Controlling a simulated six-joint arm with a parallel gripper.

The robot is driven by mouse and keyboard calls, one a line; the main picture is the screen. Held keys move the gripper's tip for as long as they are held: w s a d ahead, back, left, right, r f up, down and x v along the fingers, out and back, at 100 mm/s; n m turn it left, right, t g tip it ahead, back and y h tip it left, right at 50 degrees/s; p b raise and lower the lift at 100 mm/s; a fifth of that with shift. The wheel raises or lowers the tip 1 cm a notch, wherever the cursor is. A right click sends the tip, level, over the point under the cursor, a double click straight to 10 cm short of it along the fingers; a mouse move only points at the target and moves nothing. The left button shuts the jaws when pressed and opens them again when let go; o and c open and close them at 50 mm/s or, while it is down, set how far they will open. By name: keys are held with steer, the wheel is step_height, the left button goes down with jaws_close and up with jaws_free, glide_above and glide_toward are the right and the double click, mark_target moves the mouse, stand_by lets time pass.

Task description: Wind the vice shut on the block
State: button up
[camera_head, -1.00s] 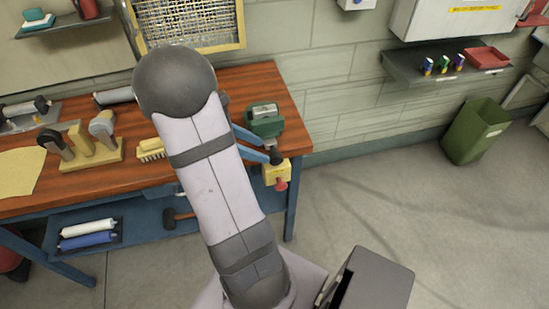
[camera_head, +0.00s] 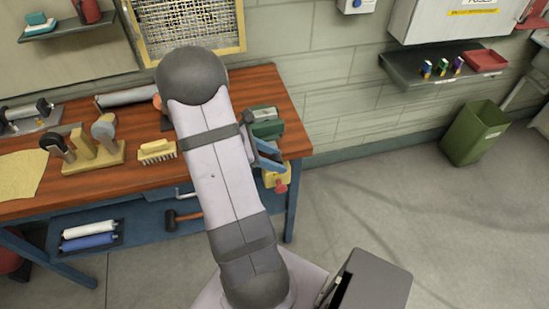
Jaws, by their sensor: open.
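The green vice (camera_head: 267,128) sits at the right front corner of the wooden workbench. A grey piece shows at its top, and I cannot tell whether it is the block or a jaw. My gripper (camera_head: 270,158) shows as blue fingers just below and in front of the vice, partly hidden behind my own arm. It is open, and I see nothing held in it. The vice's handle is not clear, being hidden by or merged with the gripper. I cannot tell whether the fingers touch it.
A yellow box with a red knob (camera_head: 281,187) is on the bench front below the gripper. A brush (camera_head: 157,151) and a wooden tool holder (camera_head: 95,158) lie left on the workbench (camera_head: 130,180). A green bin (camera_head: 474,133) stands right. The floor between is clear.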

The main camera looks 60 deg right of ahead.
jaws_close()
steer(key=shift+r+p, duration=0.15)
steer(key=shift+p, duration=0.35)
steer(key=t+y+p, duration=0.1)
steer(key=p, duration=0.1)
steer(key=shift+s+d+r+p, duration=0.1)
steer(key=shift+s+r+p, duration=0.1)
steer(key=shift+p, duration=0.1)
steer(key=t+y+p, duration=0.2)
steer(key=p, duration=0.3)
steer(key=shift+d+r, duration=0.1)
steer(key=shift+r, duration=0.05)
steer(key=t+y+p, duration=0.1)
steer(key=p, duration=0.6)
steer(key=shift+s+d+f+t+y, duration=0.15)
steer(key=shift+f+t+y, duration=0.1)
steer(key=shift+t+y, duration=0.15)
steer(key=shift+f+t+y+p, duration=0.25)
steer(key=shift+t+y+p, duration=0.2)
steer(key=shift+p, duration=0.85)
jaws_free()
